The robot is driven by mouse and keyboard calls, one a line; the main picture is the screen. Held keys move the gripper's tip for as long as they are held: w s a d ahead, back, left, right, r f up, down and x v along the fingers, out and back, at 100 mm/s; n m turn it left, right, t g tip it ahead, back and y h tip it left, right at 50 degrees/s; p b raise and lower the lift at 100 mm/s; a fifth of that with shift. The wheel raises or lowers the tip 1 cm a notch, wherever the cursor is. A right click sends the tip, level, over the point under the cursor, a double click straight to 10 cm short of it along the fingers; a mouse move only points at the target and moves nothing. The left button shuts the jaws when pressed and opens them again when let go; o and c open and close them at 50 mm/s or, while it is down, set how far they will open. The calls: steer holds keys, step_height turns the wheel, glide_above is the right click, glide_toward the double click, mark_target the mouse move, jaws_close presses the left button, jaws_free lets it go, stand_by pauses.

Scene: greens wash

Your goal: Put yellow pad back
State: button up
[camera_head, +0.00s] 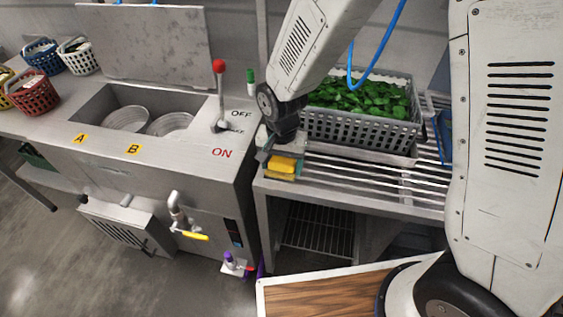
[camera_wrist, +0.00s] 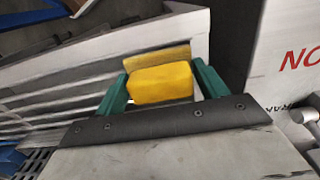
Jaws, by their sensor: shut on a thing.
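The yellow pad (camera_head: 283,165) is between the jaws of my gripper (camera_head: 281,168), at the left front corner of the slatted rack, just right of the wash unit. In the wrist view the yellow pad (camera_wrist: 161,83) sits between the green fingertips of my gripper (camera_wrist: 163,84), which are shut on its sides. A flat, duller yellow surface shows right behind the pad in that view. I cannot tell whether the pad touches the rack below it.
A grey basket of greens (camera_head: 362,128) stands on the slatted rack (camera_head: 350,174). A green-capped bottle (camera_head: 251,82) stands behind my gripper. Small coloured baskets (camera_head: 35,95) stand far left.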

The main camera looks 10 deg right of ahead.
mark_target(281, 160)
steer(key=shift+f, duration=0.15)
steer(key=o, duration=1.3)
step_height(281, 160, up, 12)
steer(key=s+d+r, duration=0.2)
steer(key=d+r, duration=0.4)
steer(key=d, duration=0.1)
steer(key=s+d+r+n, duration=0.2)
steer(key=s+d+r, duration=0.2)
steer(key=s+d, duration=0.3)
steer(key=s+d+r+n+t, duration=0.1)
steer(key=s+d+r, duration=0.3)
steer(key=s, duration=0.6)
steer(key=d+n, duration=0.1)
steer(key=d, duration=0.1)
steer(key=shift+s+d+r, duration=0.25)
steer(key=shift+d, duration=0.15)
